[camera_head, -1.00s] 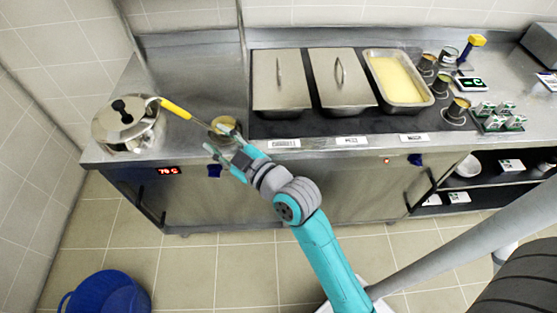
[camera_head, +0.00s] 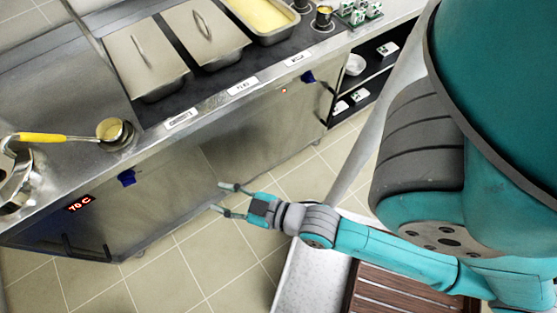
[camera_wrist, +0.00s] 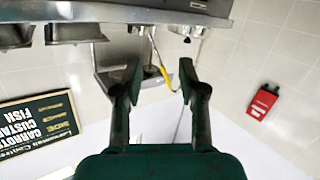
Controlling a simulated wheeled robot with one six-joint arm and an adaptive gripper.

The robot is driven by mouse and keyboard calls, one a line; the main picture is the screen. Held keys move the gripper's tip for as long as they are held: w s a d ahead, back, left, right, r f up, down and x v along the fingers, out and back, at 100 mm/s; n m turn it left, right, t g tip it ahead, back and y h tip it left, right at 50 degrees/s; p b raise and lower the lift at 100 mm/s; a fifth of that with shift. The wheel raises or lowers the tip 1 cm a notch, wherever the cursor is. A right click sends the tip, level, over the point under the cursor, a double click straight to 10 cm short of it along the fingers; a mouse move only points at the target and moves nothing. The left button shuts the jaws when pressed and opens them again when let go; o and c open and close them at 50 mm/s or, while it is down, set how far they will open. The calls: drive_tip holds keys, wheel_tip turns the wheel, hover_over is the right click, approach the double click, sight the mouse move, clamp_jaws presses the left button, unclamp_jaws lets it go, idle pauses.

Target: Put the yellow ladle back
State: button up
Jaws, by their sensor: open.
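The yellow ladle (camera_head: 42,138) lies at the left end of the steel counter. Its bare hooked end reaches the pot (camera_head: 18,182), cut off at the left edge, and its thin stem runs right to a small round dish (camera_head: 115,134). Whether its bowl sits in or on that dish is hard to tell. My gripper (camera_head: 226,198) is open and empty, in front of the counter and well apart from the ladle. In the wrist view, the ladle's yellow handle (camera_wrist: 165,77) shows in the distance between the open fingers (camera_wrist: 160,74).
Two lidded steel pans (camera_head: 145,58) and an open pan of yellow food (camera_head: 262,14) are set in the counter. Blue knobs (camera_head: 127,178) stick out from its front. Floor (camera_head: 185,265) lies clear before it. The wrist view shows a menu board (camera_wrist: 38,125) and a red wall box (camera_wrist: 264,101).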

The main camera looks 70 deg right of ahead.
drive_tip(key=s+r+m+g, duration=0.1)
drive_tip(key=s, duration=1.5)
drive_tip(key=shift+a+m, duration=0.2)
drive_tip(key=shift+m, duration=0.2)
